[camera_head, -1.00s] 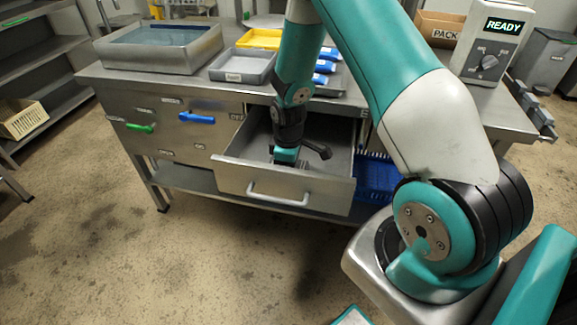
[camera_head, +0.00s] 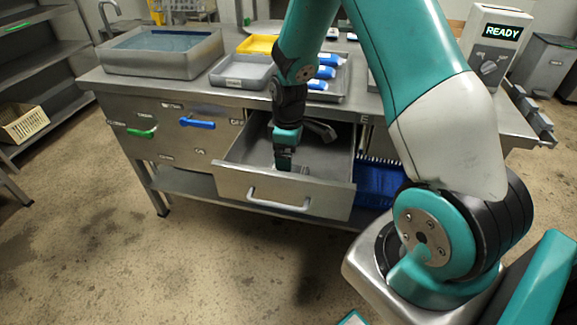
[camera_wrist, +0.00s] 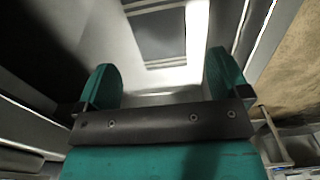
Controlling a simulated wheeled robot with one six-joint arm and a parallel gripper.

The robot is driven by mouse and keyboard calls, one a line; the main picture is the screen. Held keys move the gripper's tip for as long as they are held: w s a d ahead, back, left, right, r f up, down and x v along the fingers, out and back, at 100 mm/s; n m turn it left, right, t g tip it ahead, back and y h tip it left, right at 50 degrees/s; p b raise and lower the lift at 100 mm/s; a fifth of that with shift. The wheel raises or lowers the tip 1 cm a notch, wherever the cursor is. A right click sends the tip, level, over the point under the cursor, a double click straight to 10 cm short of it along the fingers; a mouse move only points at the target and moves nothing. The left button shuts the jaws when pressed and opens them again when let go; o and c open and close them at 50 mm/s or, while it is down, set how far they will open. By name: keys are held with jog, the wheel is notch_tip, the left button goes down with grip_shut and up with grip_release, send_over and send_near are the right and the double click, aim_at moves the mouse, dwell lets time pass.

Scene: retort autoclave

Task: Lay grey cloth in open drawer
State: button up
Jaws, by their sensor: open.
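The drawer (camera_head: 280,193) is pulled open at the front of the steel bench. My gripper (camera_head: 284,163) reaches down into it from above. In the wrist view my gripper (camera_wrist: 161,78) is open, its two green fingers apart with nothing between them. A flat, dark grey patch with paler bands (camera_wrist: 162,35) lies on the drawer floor beyond the fingertips, apart from them. It looks like the grey cloth. In the head view the gripper and the drawer front partly hide it, and only a small striped bit shows beside the fingers.
The bench top holds a water basin (camera_head: 161,60), a grey tray (camera_head: 243,74), a yellow tray (camera_head: 258,44) and blue-and-white packs (camera_head: 326,72). A READY control box (camera_head: 494,45) stands at the right. A blue crate (camera_head: 378,185) sits under the bench beside the drawer. The drawer walls stand close around my gripper.

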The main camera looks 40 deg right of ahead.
jog(key=s+a+r+y, duration=0.1)
jog(key=s+a+r, duration=0.3)
jog(key=a+r, duration=0.8)
jog(key=s+a+r+y, duration=0.1)
jog(key=s+a+r, duration=0.4)
jog(key=s, duration=0.4)
jog(key=s+a+r+y, duration=0.2)
jog(key=s+a+r, duration=0.3)
jog(key=s, duration=0.3)
jog(key=shift+s+r+m, duration=0.3)
jog(key=shift+s+r, duration=0.1)
jog(key=shift+r, duration=0.15)
